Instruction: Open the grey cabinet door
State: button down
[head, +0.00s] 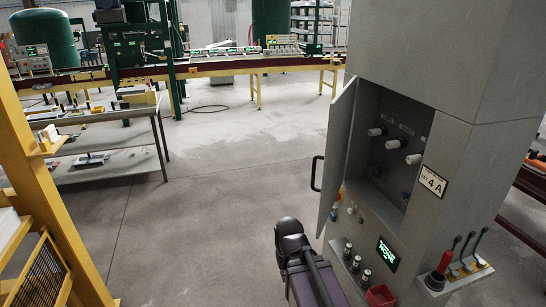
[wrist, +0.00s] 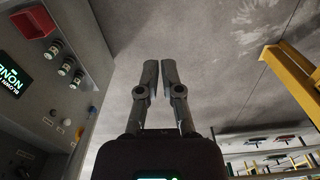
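The grey cabinet (head: 455,150) stands at the right in the head view, marked 4A. Its door (head: 339,150) stands swung out at the left side of the opening, and the inside with several white knobs shows. A black bar handle (head: 317,173) is on the door's outer face. In the wrist view my gripper (wrist: 160,66) has its two fingers close together, with only a thin gap and nothing held between them. It points over bare floor, apart from the cabinet front at the left. My gripper is not clearly visible in the head view.
A yellow frame (head: 60,200) stands at the left. A workbench (head: 110,160) and conveyor (head: 220,68) are behind. The floor between is clear.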

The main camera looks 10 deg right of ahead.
jog(key=w+d+r+m+t+y+p, duration=0.1)
jog(key=w+d+r+m, duration=0.3)
jog(key=d+m, duration=0.4)
jog(key=w+d+r+m+t+y+p, duration=0.2)
jog(key=w+d+r+m+y+p, duration=0.1)
jog(key=d+m, duration=0.6)
jog(key=w+d+r+m+t+y+p, duration=0.2)
jog(key=w+d+r+m, duration=0.4)
jog(key=d, duration=0.7)
jog(key=shift+w+m+y+p, duration=0.4)
jog(key=shift+m+y+p, duration=0.3)
jog(key=shift+m, duration=0.5)
jog(key=shift+f, duration=0.15)
jog(key=b, duration=0.7)
send_near(323, 211)
jog(key=x, duration=0.2)
jog(key=s+x, duration=0.1)
jog(key=x, duration=0.2)
jog(key=shift+a+f, duration=0.2)
jog(key=shift+w+a, duration=0.45)
jog(key=shift+a, duration=0.15)
